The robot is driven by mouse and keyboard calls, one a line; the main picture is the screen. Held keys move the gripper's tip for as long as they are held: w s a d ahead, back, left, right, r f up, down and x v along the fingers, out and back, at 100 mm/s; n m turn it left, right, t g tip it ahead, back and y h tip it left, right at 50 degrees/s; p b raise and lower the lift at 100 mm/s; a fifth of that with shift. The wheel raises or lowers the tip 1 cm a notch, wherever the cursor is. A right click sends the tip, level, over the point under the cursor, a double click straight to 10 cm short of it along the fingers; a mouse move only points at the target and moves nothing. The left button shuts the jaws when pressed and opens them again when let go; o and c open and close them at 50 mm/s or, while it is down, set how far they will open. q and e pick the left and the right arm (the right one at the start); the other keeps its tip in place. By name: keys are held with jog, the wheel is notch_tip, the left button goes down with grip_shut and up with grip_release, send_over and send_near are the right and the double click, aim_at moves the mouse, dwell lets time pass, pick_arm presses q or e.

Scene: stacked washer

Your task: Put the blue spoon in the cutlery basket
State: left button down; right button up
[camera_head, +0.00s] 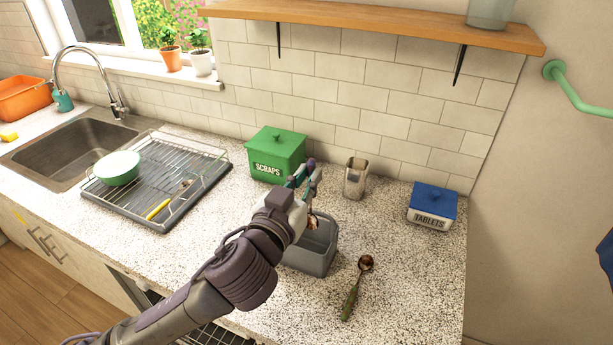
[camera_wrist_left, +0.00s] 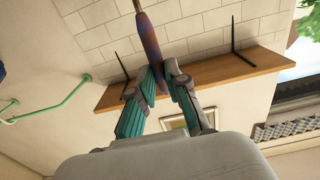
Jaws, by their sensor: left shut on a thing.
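My left gripper (camera_head: 303,178) is shut on the blue spoon and holds it above the counter. In the left wrist view, the spoon's blue-purple handle (camera_wrist_left: 150,40) stands between the fingertips of the gripper (camera_wrist_left: 160,78), and its brownish shaft runs out of the top of the picture. In the head view, the brownish end of the spoon (camera_head: 311,221) hangs over the grey open-topped cutlery basket (camera_head: 318,262). My arm hides part of the basket, and I cannot tell whether the spoon touches it. My right gripper is not in view.
A green-handled spoon (camera_head: 352,298) lies right of the basket. Behind stand a green scraps box (camera_head: 275,157), a metal holder (camera_head: 355,180) and a blue-lidded tablets box (camera_head: 432,207). A dish rack (camera_head: 200,190) stands left. The counter's right end is clear.

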aim_at(311, 208)
pick_arm(q)
jog(key=shift+f+b, duration=3.45)
jog(key=shift+f, duration=1.05)
jog(key=c, duration=1.1)
grip_release()
jog(key=v, duration=0.7)
jog(key=shift+s+a, duration=0.1)
jog(key=shift+s, duration=0.1)
